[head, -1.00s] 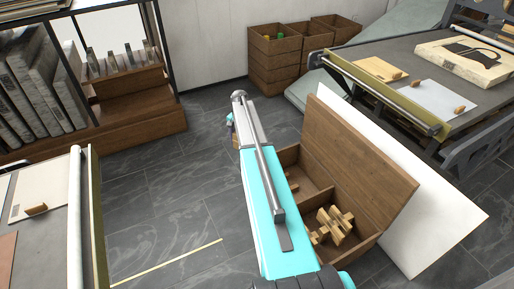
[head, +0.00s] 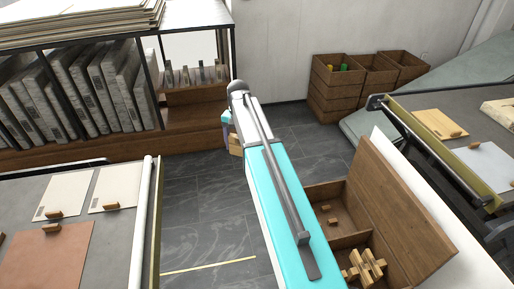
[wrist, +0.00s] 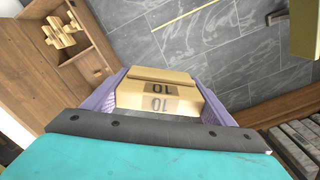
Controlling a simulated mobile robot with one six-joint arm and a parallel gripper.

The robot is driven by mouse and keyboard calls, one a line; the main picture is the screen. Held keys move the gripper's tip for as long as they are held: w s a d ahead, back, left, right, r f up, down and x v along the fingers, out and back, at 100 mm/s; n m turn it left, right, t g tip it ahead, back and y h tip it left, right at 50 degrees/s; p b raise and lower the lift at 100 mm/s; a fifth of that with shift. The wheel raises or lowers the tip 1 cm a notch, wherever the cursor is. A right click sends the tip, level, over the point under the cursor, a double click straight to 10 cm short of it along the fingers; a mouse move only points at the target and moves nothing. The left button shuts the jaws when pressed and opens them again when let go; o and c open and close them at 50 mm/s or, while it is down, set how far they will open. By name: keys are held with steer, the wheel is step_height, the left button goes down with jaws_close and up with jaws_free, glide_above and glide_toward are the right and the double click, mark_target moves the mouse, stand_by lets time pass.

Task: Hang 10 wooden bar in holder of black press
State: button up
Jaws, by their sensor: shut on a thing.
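My gripper (wrist: 158,100) is shut on a light wooden bar (wrist: 150,88) marked "10", held between its purple fingers in the wrist view. In the head view the gripper end (head: 232,134) is mostly hidden behind my arm, and a bit of the wooden bar (head: 235,148) shows beside it. The bar is in the air above the dark tiled floor. I cannot make out a black press or its holder for certain in these frames.
An open wooden box (head: 335,236) with several wooden pieces (head: 364,268) stands right of my arm. A table with sheets (head: 95,225) is at left. Another table (head: 480,130) is at right. A shelf with stone slabs (head: 120,85) and stacked crates (head: 345,90) stand behind.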

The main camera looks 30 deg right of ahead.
steer(key=s+a+r+n+p, duration=0.3)
steer(key=s+a+r+p, duration=0.2)
steer(key=a+r, duration=0.9)
step_height(320, 180, up, 2)
steer(key=shift+s+a+r+n+p, duration=0.2)
steer(key=shift+n+p, duration=0.1)
steer(key=shift+p, duration=0.9)
steer(key=shift+s+f, duration=0.1)
steer(key=shift+s, duration=0.05)
